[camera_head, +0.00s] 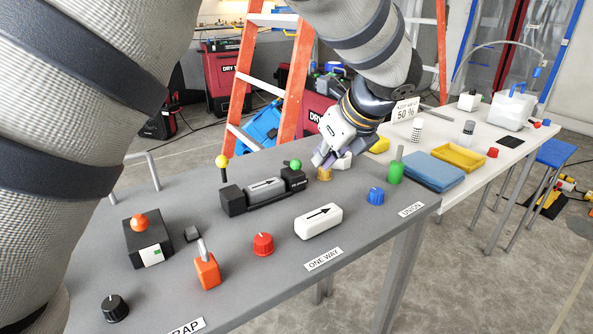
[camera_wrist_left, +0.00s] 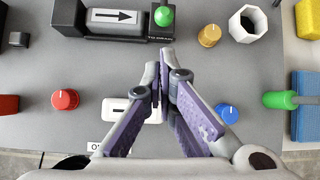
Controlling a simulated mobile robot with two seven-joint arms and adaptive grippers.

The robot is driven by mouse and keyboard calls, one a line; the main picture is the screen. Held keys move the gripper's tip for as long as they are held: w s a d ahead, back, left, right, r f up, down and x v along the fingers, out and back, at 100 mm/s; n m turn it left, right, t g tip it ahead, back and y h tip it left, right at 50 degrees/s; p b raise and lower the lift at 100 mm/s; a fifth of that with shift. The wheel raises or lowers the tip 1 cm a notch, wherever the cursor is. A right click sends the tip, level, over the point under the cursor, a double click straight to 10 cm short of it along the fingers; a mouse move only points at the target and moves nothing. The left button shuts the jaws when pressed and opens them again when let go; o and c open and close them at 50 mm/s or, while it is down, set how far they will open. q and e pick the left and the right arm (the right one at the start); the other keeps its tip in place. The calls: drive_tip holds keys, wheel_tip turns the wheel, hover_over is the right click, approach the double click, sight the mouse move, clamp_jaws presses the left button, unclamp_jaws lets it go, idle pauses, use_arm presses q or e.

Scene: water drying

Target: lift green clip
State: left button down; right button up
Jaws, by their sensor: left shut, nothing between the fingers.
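A green ball (camera_head: 295,164) tops the right end of a black holder (camera_head: 233,201) that carries a grey block with an arrow. It also shows in the left wrist view (camera_wrist_left: 163,15), just beyond my fingertips. I take this green-topped piece as the green clip; it stands upright. My left gripper (camera_head: 322,160) is shut and empty, apart from the green ball and to its right in the head view. In the left wrist view its fingertips (camera_wrist_left: 161,70) meet over the grey bench, short of the holder. My right gripper is not in view.
A yellow ball on a stem (camera_head: 222,162) stands at the holder's left end. An amber knob (camera_head: 324,174) is close below my gripper. A white arrow block (camera_head: 318,221), a blue knob (camera_head: 376,196) and a green stemmed piece (camera_head: 396,172) stand nearby on the grey bench.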

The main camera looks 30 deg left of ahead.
sight(291, 163)
use_arm(q)
drive_tip(key=x, duration=0.9)
drive_tip(key=shift+w+a+f+b, duration=0.1)
drive_tip(key=shift+a+f+b, duration=0.05)
drive_tip(key=shift+f+b, duration=0.25)
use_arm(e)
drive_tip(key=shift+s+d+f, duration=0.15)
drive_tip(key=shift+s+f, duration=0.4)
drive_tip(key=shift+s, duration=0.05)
